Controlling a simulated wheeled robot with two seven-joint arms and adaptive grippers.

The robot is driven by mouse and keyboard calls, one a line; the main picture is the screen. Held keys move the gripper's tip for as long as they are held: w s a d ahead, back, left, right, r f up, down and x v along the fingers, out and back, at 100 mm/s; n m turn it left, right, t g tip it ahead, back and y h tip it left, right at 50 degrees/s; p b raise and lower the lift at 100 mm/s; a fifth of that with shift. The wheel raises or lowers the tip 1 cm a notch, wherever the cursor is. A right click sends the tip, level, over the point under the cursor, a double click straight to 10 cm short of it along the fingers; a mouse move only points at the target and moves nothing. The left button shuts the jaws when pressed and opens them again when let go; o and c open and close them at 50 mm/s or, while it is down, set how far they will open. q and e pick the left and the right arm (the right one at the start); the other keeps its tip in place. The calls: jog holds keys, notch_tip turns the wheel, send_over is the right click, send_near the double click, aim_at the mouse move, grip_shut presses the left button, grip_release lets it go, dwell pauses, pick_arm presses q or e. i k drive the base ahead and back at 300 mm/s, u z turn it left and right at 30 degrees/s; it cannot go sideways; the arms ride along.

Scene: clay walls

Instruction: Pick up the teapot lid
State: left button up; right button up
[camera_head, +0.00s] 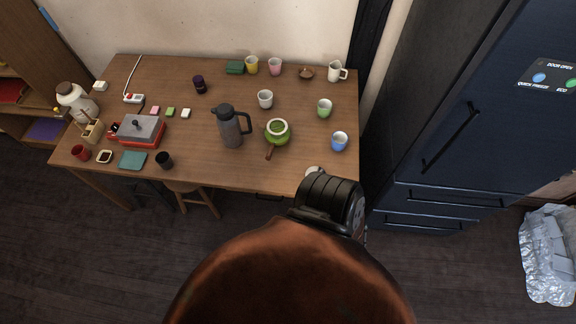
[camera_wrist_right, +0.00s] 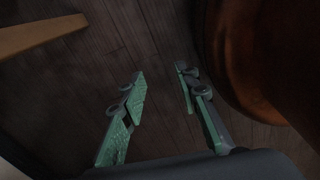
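A small brown lid-shaped thing with a knob (camera_head: 306,74) lies near the back edge of the table, toward the right; it looks like the teapot lid. The green teapot (camera_head: 278,133) sits nearer the front with its brown handle pointing to the front. Its top looks open, with a pale rim. My right gripper (camera_wrist_right: 160,90) shows in the right wrist view, with its two green-grey fingers apart and nothing between them. It is over the dark floor, away from the lid. The head view shows part of my arm but no fingers. My left gripper is in neither view.
The wooden table (camera_head: 230,172) holds several cups, a dark grey jug (camera_head: 230,128) left of the teapot and a white mug (camera_head: 336,71) right of the lid. A white round thing (camera_head: 314,170) is partly hidden by my arm. A dark fridge (camera_head: 455,120) stands to the right.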

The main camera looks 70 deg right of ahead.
aim_at(311, 169)
jog(key=i, duration=1.15)
jog(key=z, duration=1.9)
